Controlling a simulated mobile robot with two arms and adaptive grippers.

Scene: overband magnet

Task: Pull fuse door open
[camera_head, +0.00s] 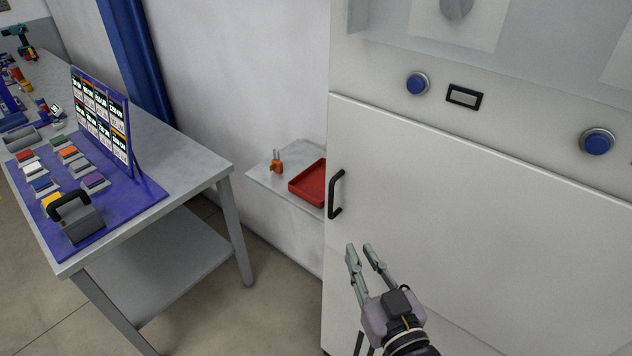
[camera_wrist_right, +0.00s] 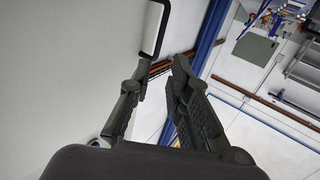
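The fuse door (camera_head: 470,210) is a large white cabinet panel on the right of the head view, and it looks shut. Its black bar handle (camera_head: 336,194) stands upright near the door's left edge. The handle also shows at the top of the right wrist view (camera_wrist_right: 155,28). My right gripper (camera_head: 360,249) is below and slightly right of the handle in the head view, apart from it. Its two fingers are spread with nothing between them, as the right wrist view (camera_wrist_right: 155,85) also shows. My left gripper is not in view.
Blue buttons (camera_head: 417,83) sit on the cabinet above the door. A small shelf (camera_head: 262,176) with a red tray (camera_head: 308,184) is left of the cabinet. A grey table (camera_head: 200,165) with a blue board (camera_head: 140,196) stands further left. Floor shows between table and cabinet.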

